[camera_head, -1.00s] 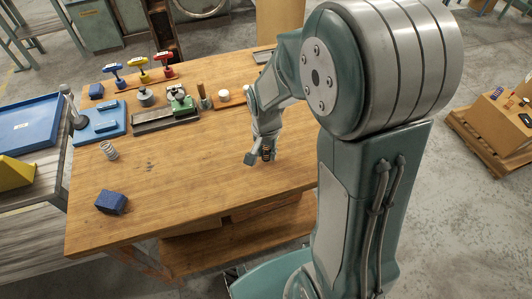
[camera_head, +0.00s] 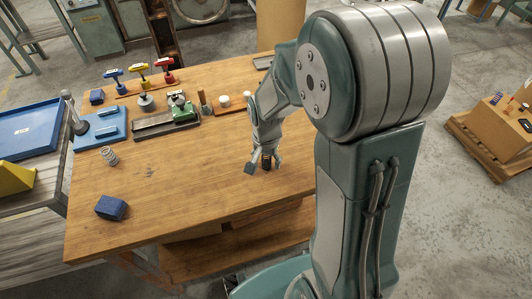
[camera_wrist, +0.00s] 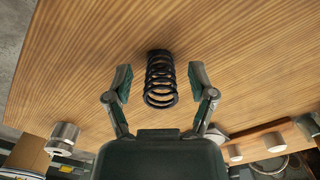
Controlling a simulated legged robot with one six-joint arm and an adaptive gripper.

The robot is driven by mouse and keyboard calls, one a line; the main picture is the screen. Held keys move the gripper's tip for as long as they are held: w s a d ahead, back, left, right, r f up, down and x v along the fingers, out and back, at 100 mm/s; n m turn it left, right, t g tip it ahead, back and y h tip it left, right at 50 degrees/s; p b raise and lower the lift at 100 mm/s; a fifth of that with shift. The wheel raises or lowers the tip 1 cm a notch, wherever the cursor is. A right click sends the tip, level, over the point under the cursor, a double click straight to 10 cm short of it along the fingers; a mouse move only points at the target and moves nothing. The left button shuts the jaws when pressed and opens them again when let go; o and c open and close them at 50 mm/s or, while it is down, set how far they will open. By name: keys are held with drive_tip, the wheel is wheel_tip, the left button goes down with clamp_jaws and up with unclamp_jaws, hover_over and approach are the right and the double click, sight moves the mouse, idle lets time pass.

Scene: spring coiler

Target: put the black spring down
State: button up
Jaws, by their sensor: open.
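The black spring (camera_wrist: 160,79) stands between the two fingers of my gripper (camera_wrist: 160,84) in the wrist view, with a gap on each side. In the head view the spring (camera_head: 267,162) shows small and dark at my gripper (camera_head: 261,166), low over or on the right part of the wooden table (camera_head: 190,190). My gripper is open, and neither finger appears to touch the spring. The spring appears to rest on the table top, though its base is hard to see.
A silver spring (camera_head: 109,156) and a blue block (camera_head: 111,208) are at the table's left. A blue fixture (camera_head: 99,130), a green-topped device (camera_head: 178,108) and coloured-handled tools (camera_head: 141,78) stand along the back. The table's middle is clear.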

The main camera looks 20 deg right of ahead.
sight(266, 157)
wheel_tip(266, 157, up, 12)
drive_tip(key=s+r+n+t, duration=0.5)
drive_tip(key=s+r+n, duration=0.2)
drive_tip(key=s, duration=0.7)
wheel_tip(266, 157, up, 2)
drive_tip(key=shift+r+n+t, duration=0.15)
drive_tip(key=shift+n+t, duration=0.15)
